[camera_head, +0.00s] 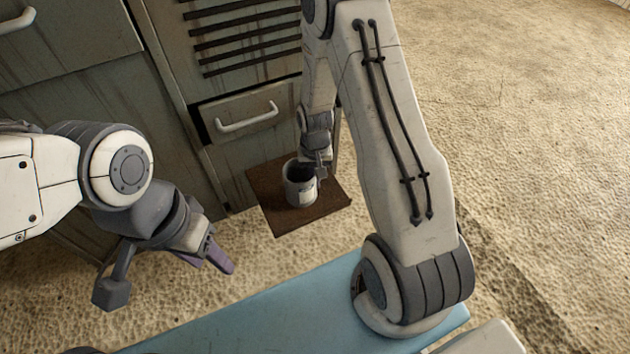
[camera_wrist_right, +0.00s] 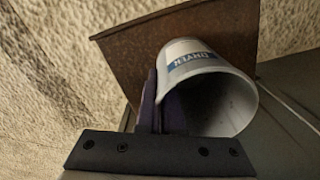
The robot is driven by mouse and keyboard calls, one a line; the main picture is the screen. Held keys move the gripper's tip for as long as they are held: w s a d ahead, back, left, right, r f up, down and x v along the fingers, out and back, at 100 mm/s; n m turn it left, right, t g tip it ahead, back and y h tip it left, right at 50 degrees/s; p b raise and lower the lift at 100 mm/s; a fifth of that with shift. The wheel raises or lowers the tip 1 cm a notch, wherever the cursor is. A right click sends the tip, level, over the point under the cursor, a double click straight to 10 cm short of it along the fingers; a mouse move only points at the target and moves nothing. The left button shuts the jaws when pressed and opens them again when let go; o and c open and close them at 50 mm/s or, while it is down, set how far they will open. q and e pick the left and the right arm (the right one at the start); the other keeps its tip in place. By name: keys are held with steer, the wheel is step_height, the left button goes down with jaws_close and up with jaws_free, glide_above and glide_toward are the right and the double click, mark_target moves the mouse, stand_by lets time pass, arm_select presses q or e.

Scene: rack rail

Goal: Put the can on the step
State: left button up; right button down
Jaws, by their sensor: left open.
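The can (camera_head: 300,187) is a pale, open-topped cylinder with a blue label; it also shows in the right wrist view (camera_wrist_right: 192,60). In the head view it appears over the brown step (camera_head: 279,219), whose rusty surface also shows in the right wrist view (camera_wrist_right: 130,50). My right gripper (camera_head: 320,167) is at the can's rim. In the right wrist view its fingers (camera_wrist_right: 163,108) are close together with the can's wall between them, one inside the mouth. I cannot tell whether the can's base touches the step. My left gripper (camera_head: 213,258) is open and empty, left of the step.
A weathered cabinet with handled drawers (camera_head: 250,118) and dark slats stands behind the step. A blue surface (camera_head: 285,310) lies at the bottom of the head view. The sandy floor (camera_head: 530,110) is clear at the right.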

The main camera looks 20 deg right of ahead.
steer(key=shift+f, duration=0.15)
steer(key=c, duration=1.1)
jaws_free()
step_height(320, 180, up, 12)
steer(key=p, duration=0.7)
steer(key=s+a+r+n, duration=0.3)
steer(key=s+a+r, duration=0.1)
steer(key=a+r, duration=0.3)
steer(key=s+a+r+n, duration=0.3)
steer(key=s+a+r, duration=0.2)
steer(key=a+r, duration=0.2)
steer(key=s+a+r+n, duration=0.1)
steer(key=s+r+n, duration=0.1)
steer(key=s, duration=0.2)
steer(key=s+a+r+n, duration=0.1)
steer(key=s, duration=0.4)
steer(key=s+a+r+n+y, duration=0.1)
steer(key=s+r+n, duration=0.1)
steer(key=s, duration=0.2)
steer(key=shift+s+a+r+n, duration=0.25)
steer(key=shift+r+n, duration=0.05)
steer(key=shift+r, duration=0.05)
